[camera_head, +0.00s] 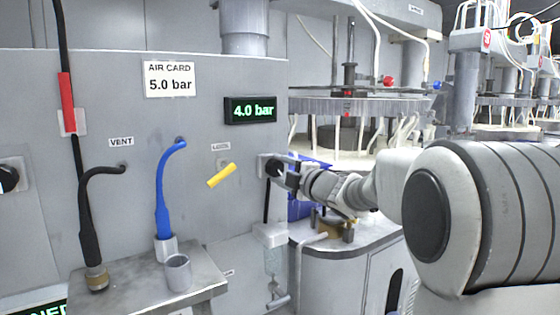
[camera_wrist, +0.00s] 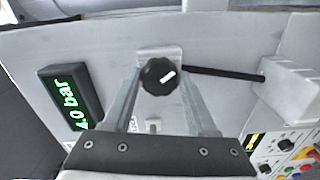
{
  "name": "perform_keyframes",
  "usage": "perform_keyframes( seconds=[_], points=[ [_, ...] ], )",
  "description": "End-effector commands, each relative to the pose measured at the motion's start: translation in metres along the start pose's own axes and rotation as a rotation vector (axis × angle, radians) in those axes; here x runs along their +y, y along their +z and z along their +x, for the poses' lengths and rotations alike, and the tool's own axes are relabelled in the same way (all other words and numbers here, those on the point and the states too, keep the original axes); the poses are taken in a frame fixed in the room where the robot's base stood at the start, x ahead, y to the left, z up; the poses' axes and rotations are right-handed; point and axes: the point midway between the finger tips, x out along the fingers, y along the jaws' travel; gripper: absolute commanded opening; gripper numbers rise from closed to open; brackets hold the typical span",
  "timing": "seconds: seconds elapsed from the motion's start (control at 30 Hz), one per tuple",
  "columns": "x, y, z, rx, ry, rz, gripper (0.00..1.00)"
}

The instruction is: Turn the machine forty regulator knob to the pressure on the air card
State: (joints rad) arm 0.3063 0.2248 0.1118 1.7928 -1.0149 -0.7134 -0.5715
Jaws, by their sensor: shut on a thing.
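The black regulator knob (camera_wrist: 160,76) with a white pointer mark sits on a pale plate on the grey panel. In the head view the knob (camera_head: 273,167) is partly hidden by my gripper (camera_head: 283,170). In the wrist view my gripper (camera_wrist: 160,88) has its two fingers on either side of the knob, shut on it. The air card (camera_head: 169,79) reads 5.0 bar. The pressure display (camera_head: 250,110) reads 4.0 bar in green; it also shows sideways in the wrist view (camera_wrist: 71,98).
A yellow lever (camera_head: 221,175) is left of the knob. A blue hose (camera_head: 167,190) and a black hose (camera_head: 87,220) hang above a metal shelf (camera_head: 140,292) with a grey cup (camera_head: 177,272). A black pipe (camera_wrist: 225,74) runs beside the knob. Another black knob (camera_head: 8,178) is at far left.

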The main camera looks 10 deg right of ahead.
Motion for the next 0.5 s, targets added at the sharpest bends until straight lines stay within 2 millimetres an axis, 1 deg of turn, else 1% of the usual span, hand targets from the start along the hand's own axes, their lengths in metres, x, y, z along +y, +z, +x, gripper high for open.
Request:
perform_keyframes(
  seconds=[0.03,0.3,0.5],
  points=[
    [0.0041,-0.0006,0.0001,0.0,-0.001,0.044,0.02],
    [0.0032,-0.0004,0.0001,0.0,-0.001,0.294,0.02],
    [0.0028,-0.0004,0.0,0.0,0.0,0.447,0.02]
  ],
)
